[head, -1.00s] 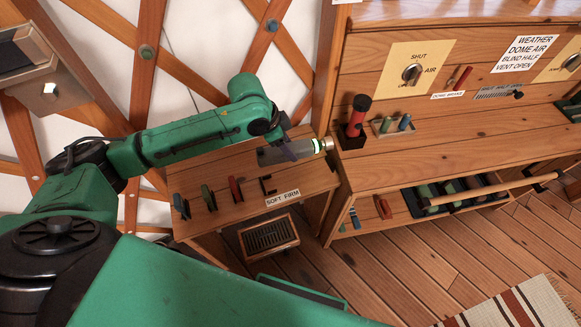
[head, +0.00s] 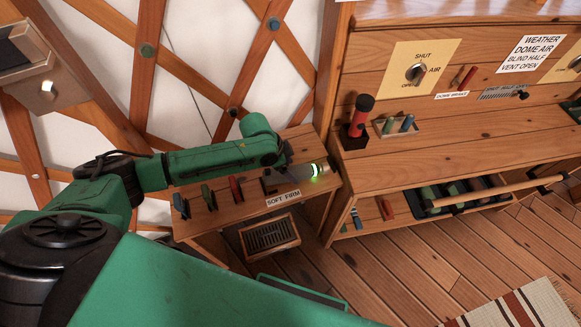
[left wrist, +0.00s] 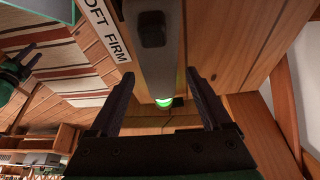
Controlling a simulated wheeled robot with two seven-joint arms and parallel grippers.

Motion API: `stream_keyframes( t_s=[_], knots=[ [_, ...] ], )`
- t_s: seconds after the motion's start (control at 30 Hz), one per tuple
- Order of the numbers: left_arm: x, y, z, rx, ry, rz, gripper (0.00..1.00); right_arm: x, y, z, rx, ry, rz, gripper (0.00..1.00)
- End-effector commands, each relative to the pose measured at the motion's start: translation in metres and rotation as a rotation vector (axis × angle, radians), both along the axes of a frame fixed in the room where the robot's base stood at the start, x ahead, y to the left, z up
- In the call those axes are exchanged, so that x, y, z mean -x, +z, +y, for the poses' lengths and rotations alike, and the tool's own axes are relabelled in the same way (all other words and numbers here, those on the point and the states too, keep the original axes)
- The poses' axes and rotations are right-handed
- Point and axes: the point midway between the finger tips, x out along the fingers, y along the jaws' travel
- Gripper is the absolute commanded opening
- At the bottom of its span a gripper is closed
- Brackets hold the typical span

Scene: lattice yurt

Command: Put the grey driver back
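The grey driver (head: 306,173) has a grey body, a glowing green ring and a pale tip pointing right. It lies level just over the small side table (head: 322,190); whether it touches the wood I cannot tell. My left gripper (head: 284,168) is at its body and partly hides it. In the left wrist view the driver (left wrist: 155,60) runs between the two dark fingers of the left gripper (left wrist: 160,76), which close in on both its sides. A dark bracket (head: 268,185) stands on the tabletop by the driver.
Dark, green (head: 209,197) and red (head: 237,192) upright pieces stand left on the side table, above a SOFT FIRM label (head: 283,197). A slatted box (head: 270,235) sits below.

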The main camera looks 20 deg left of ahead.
Motion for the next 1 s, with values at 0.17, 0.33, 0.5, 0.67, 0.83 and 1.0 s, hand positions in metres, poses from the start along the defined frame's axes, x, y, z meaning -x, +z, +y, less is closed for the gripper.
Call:
stream_keyframes(
  t_s=[0.17, 0.33, 0.5, 0.67, 0.83, 1.0],
  knots=[
    [0.0, 0.001, 0.0, 0.0, 0.0, 0.0, 0.82, 0.001, 0.0, 0.0, 0.0, 0.0, 0.001, 0.5],
    [0.004, 0.022, 0.008, 0.0, 0.0, -0.001, 0.82, 0.001, 0.002, 0.0, 0.001, 0.001, 0.002, 0.5],
    [0.013, 0.065, 0.024, -0.002, 0.001, -0.003, 0.82, 0.001, 0.003, 0.0, 0.001, 0.001, 0.002, 0.5],
    [0.021, 0.099, 0.035, -0.001, 0.001, -0.002, 0.82, 0.001, 0.003, 0.0, 0.001, 0.001, 0.002, 0.5],
    [0.024, 0.112, 0.039, 0.0, 0.0, 0.0, 0.82, 0.001, 0.003, 0.0, 0.001, 0.001, 0.002, 0.5],
    [0.024, 0.112, 0.039, 0.002, 0.001, 0.001, 0.82, 0.001, 0.003, 0.0, 0.001, 0.001, 0.002, 0.5]
  ],
)
